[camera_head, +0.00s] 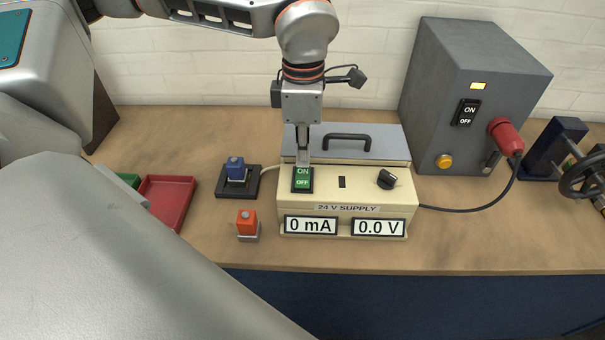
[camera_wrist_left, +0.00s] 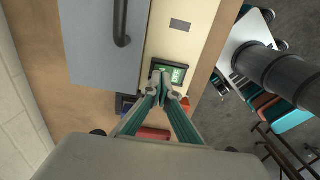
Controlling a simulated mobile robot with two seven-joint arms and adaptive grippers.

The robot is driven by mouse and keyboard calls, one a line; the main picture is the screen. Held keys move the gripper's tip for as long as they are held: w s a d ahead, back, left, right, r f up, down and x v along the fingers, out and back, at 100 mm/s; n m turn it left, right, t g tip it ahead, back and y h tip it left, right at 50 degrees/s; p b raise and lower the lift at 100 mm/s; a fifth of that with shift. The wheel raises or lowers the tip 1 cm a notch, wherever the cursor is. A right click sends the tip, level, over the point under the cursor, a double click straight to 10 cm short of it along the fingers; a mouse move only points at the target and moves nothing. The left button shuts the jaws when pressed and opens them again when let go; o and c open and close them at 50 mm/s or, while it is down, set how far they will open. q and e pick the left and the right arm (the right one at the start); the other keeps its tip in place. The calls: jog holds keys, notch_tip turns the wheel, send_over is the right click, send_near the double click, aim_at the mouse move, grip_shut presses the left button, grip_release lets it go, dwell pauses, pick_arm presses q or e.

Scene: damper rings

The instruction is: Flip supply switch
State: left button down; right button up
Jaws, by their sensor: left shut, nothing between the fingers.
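The 24 V supply (camera_head: 345,207) is a cream box on the table, with displays reading 0 mA and 0.0 V. Its green ON/OFF rocker switch (camera_head: 302,180) is at the left of its top face. My left gripper (camera_head: 303,158) is shut and empty, pointing down at the upper edge of the switch. In the left wrist view the closed fingertips (camera_wrist_left: 165,84) cover part of the green switch (camera_wrist_left: 178,73). I cannot tell whether they touch it. My right gripper is not in view.
A grey cabinet (camera_head: 470,95) with a black ON/OFF switch, yellow knob and red plug stands at the right. A blue block (camera_head: 235,165) on a black base, an orange block (camera_head: 246,222) and a red tray (camera_head: 168,200) lie left of the supply. The front table strip is clear.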

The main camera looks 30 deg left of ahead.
aim_at(303, 170)
pick_arm(q)
jog(key=shift+f+b, duration=0.65)
jog(key=shift+f, duration=0.4)
dwell(0.4)
jog(key=shift+r, duration=0.1)
jog(key=shift+r+p, duration=2.55)
jog(key=shift+r, duration=0.9)
